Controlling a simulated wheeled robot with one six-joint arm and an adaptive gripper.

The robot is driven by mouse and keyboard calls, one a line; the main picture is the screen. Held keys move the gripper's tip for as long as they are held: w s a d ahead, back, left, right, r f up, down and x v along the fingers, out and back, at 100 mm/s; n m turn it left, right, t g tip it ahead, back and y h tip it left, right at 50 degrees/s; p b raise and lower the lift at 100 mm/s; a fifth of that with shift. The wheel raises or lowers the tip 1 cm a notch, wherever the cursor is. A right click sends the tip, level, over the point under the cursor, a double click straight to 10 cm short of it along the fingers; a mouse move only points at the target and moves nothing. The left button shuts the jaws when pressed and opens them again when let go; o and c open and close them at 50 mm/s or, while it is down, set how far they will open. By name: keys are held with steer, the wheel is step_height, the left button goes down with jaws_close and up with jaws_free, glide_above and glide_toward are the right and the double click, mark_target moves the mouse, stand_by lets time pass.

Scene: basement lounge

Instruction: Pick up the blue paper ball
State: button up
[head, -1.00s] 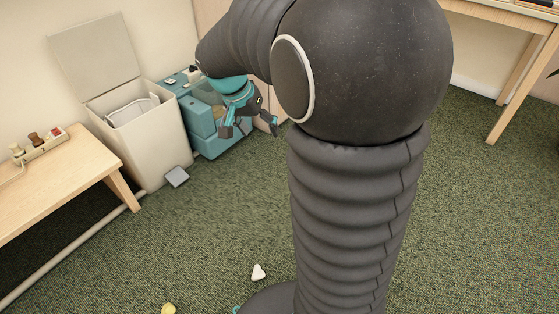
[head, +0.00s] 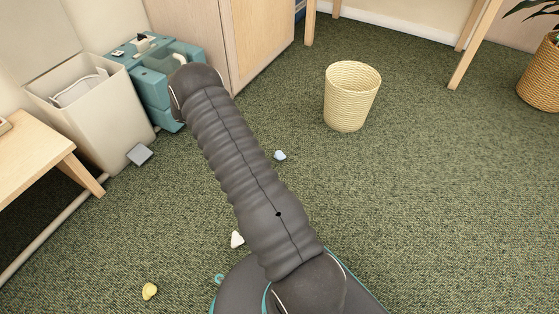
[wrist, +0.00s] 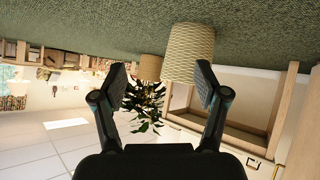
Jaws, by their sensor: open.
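The blue paper ball (head: 280,155) lies on the green carpet in the head view, just right of my arm. It does not show in the wrist view. My gripper (wrist: 160,85) is open and empty in the wrist view, its two fingers spread wide apart. That view is upside down, with the carpet at the top. In the head view the gripper is hidden behind my arm.
A woven wastebasket (head: 350,97) stands behind and right of the ball. A white paper ball (head: 237,239) and a yellow one (head: 149,291) lie nearer. A lidded bin (head: 100,115), a teal cart (head: 150,75) and a wooden table (head: 40,165) stand left. Carpet at right is clear.

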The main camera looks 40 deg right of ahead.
mark_target(279, 153)
step_height(279, 153, down, 12)
steer(key=d+f+m+h+b, duration=0.1)
steer(key=d+m+h, duration=0.1)
steer(key=d, duration=0.1)
steer(key=shift+m+g, duration=0.3)
steer(key=shift+g, duration=0.1)
steer(key=x, duration=0.8)
steer(key=shift+s+f, duration=0.15)
steer(key=shift+s, duration=0.35)
steer(key=shift+f+b+x, duration=0.15)
steer(key=shift+b+x, duration=0.05)
steer(key=shift+x, duration=1.15)
steer(key=shift+f+b+x, duration=0.2)
steer(key=shift+x, duration=1.15)
steer(key=shift+s+a+r, duration=0.1)
steer(key=shift+a, duration=0.1)
steer(key=c, duration=0.8)
